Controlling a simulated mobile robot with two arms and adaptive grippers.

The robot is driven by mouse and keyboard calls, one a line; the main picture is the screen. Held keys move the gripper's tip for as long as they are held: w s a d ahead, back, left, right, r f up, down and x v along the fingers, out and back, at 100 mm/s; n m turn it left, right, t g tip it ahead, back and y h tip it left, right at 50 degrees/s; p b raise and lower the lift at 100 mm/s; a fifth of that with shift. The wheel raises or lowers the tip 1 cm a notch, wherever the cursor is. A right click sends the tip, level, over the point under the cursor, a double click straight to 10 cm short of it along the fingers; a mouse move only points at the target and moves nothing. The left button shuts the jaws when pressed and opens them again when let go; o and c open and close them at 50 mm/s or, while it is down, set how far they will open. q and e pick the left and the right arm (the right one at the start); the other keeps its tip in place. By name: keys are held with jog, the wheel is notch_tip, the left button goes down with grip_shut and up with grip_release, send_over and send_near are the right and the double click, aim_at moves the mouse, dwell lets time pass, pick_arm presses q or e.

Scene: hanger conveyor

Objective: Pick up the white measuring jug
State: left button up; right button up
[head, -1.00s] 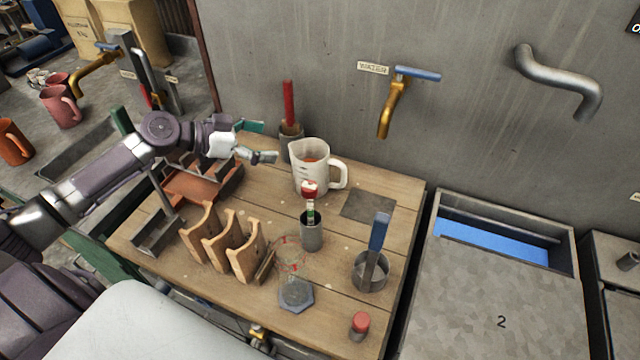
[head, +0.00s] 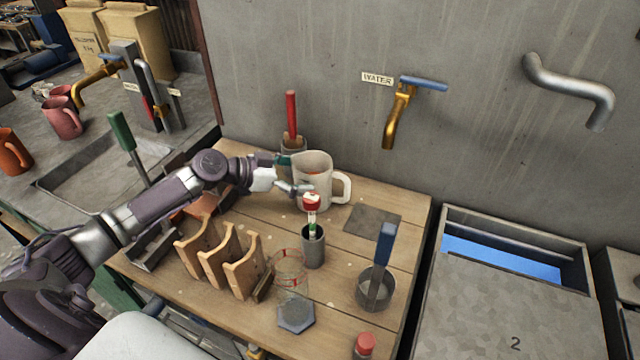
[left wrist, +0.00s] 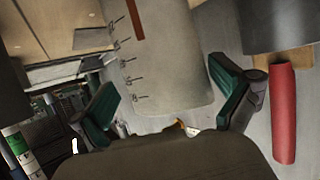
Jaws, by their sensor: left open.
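The white measuring jug (head: 316,192) stands upright at the back of the wooden table, with its handle on the right and something orange-red inside. My left gripper (head: 293,175) is open at the jug's left side, one finger toward the back and one toward the front. In the left wrist view the jug's wall (left wrist: 165,65) with its dark marks lies between the two green-padded fingers (left wrist: 168,100). Gaps show beside the fingers, and I cannot tell whether either touches the jug. My right gripper is not in view.
A holder with a red-handled tool (head: 291,115) stands close behind the jug. A grey cup (head: 313,248) with a red-and-white-topped item stands just in front. Wooden racks (head: 218,258), a glass beaker (head: 290,270) and a blue-handled pot (head: 376,288) stand nearer. A dark square plate (head: 372,221) lies right of the jug.

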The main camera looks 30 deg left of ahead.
pick_arm(q)
jog(key=p+x, duration=0.1)
jog(key=x, duration=0.3)
jog(key=shift+w+a+r+p, duration=0.1)
jog(key=shift+p, duration=0.25)
jog(key=shift+w+d+f, duration=0.25)
jog(key=shift+f, duration=0.05)
jog(key=shift+s, duration=0.1)
jog(key=shift+c, duration=0.2)
jog(key=c, duration=1.3)
jog(key=shift+r, duration=0.15)
jog(key=shift+c, duration=0.9)
